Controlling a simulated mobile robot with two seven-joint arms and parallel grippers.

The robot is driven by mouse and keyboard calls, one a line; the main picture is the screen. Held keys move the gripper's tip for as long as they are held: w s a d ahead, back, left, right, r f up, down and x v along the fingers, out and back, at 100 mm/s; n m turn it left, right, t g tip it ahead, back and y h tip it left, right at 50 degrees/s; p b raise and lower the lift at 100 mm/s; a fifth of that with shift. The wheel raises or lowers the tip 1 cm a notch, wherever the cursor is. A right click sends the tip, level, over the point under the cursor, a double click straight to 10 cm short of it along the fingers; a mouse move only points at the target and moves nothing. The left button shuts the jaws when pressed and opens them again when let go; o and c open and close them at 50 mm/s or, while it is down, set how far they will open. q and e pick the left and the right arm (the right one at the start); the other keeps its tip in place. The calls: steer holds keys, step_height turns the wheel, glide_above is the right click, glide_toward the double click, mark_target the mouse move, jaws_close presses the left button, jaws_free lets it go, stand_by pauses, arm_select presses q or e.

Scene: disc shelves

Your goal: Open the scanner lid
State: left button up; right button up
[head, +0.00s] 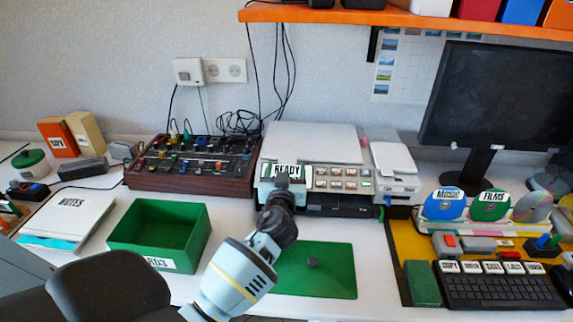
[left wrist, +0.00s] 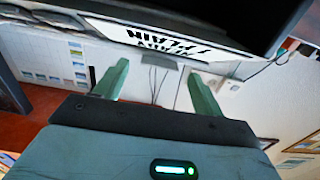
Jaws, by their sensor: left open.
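The scanner (head: 317,181) stands at the back middle of the desk in the head view. Its pale flat lid (head: 312,141) lies down and looks shut. My right gripper is not in view.
A mixing board (head: 195,165) stands left of the scanner and a small white device (head: 394,160) right of it. An orange shelf (head: 400,18) hangs above. A green box (head: 160,232) and green mat (head: 325,270) lie in front. A monitor (head: 490,100) stands right.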

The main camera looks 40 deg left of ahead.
arm_select(q)
steer(key=shift+x, duration=1.35)
steer(key=c, duration=1.4)
